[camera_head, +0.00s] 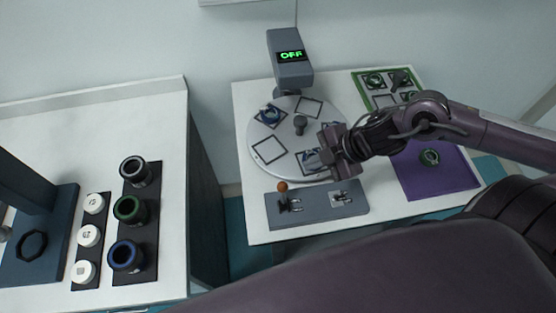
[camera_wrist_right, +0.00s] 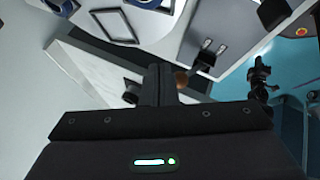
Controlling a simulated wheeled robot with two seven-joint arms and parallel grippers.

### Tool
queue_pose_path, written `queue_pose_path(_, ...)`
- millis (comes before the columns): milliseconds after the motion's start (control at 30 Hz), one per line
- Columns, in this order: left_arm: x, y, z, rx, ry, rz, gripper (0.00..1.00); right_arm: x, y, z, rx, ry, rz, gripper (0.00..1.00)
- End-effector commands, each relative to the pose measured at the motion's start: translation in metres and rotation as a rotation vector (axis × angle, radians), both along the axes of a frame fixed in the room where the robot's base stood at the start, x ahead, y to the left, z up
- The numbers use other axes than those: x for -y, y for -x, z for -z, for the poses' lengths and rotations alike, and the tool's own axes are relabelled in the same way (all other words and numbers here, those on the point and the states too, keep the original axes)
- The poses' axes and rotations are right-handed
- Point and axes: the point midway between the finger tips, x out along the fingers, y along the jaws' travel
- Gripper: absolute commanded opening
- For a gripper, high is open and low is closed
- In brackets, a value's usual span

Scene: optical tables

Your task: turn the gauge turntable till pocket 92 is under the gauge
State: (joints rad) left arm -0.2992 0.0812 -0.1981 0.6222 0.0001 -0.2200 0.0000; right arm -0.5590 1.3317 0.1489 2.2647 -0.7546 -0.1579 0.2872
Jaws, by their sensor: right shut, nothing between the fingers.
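The round pale gauge turntable (camera_head: 287,146) lies on the white table, with a dark knob (camera_head: 300,122) standing at its middle. Several square-outlined pockets ring it; one empty pocket (camera_head: 268,151) is at front left, and blue items sit in others. No pocket number is legible. The grey gauge (camera_head: 289,70) stands over the back rim, its green display reading OFF. My right gripper (camera_head: 328,163) is over the turntable's front right rim, hiding part of it; its fingers (camera_wrist_right: 168,84) are shut and empty in the wrist view. My left gripper is not in view.
A grey panel (camera_head: 320,208) with two switches and an orange knob (camera_head: 282,187) lies in front of the turntable. A purple mat (camera_head: 447,180) with a green ring and a green-edged tray (camera_head: 364,88) lie right. Another bench (camera_head: 60,121) stands left, across a gap.

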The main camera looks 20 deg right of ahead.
Motion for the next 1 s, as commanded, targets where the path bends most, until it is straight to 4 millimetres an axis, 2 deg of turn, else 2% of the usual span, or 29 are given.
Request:
queue_pose_path(100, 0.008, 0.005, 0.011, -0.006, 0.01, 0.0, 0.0, -0.004, -0.006, 0.009, 0.006, -0.001, 0.001, 0.0)
queue_pose_path(233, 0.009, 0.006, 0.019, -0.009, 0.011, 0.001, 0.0, -0.009, -0.009, 0.016, 0.008, 0.0, -0.002, 0.0)
queue_pose_path(467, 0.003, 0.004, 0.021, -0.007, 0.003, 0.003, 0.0, -0.022, -0.019, 0.034, 0.006, -0.005, 0.002, 0.0)
queue_pose_path(733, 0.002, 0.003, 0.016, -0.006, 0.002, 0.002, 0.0, -0.045, -0.037, 0.072, 0.002, -0.005, 0.004, 0.0)
queue_pose_path(1000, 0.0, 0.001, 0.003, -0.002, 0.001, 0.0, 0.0, -0.049, -0.069, 0.071, 0.004, 0.001, 0.004, 0.0)
